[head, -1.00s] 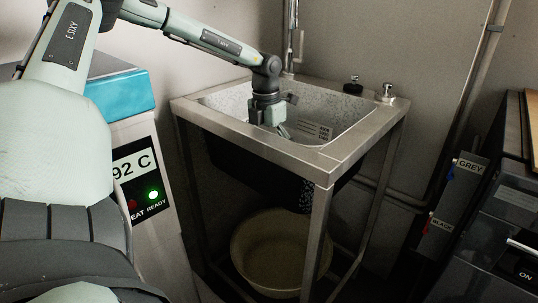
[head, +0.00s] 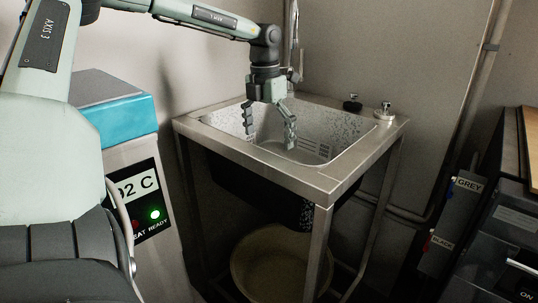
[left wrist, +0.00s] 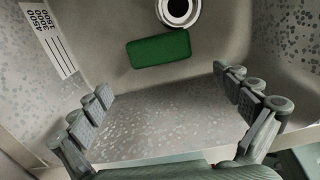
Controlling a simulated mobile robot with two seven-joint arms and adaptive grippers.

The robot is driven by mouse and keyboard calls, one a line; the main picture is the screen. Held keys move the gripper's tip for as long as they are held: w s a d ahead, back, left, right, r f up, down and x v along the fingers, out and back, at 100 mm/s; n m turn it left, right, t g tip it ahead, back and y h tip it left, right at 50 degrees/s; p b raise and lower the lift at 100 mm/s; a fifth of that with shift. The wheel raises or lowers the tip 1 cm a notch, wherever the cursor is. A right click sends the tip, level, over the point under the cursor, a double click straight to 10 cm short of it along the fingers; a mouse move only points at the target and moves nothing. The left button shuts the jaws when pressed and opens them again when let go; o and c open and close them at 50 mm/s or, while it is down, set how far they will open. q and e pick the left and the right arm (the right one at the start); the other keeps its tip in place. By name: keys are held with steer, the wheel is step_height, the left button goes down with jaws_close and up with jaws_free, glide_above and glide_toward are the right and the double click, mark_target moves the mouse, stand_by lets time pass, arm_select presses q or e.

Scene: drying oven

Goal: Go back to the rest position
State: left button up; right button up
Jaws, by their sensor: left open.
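My left gripper (head: 270,138) hangs over the sink (head: 325,183), pointing down, with its fingers spread and nothing between them. In the left wrist view its two fingers (left wrist: 164,84) stand wide apart above the basin. A green block (left wrist: 158,48) lies on the basin floor near the round drain (left wrist: 178,11), beyond the fingertips and apart from them. The block is hidden in the head view by the sink's front. My right gripper is in neither view.
A blue-topped unit (head: 122,112) with a lit green light stands left of the sink, close to my left arm. A tap (head: 292,45) rises behind the basin. A pale bucket (head: 275,268) sits below. A dark cabinet (head: 490,250) stands at right.

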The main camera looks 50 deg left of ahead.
arm_select(q)
steer(key=shift+r, duration=1)
steer(key=shift+s+a, duration=0.1)
steer(key=shift+s, duration=0.05)
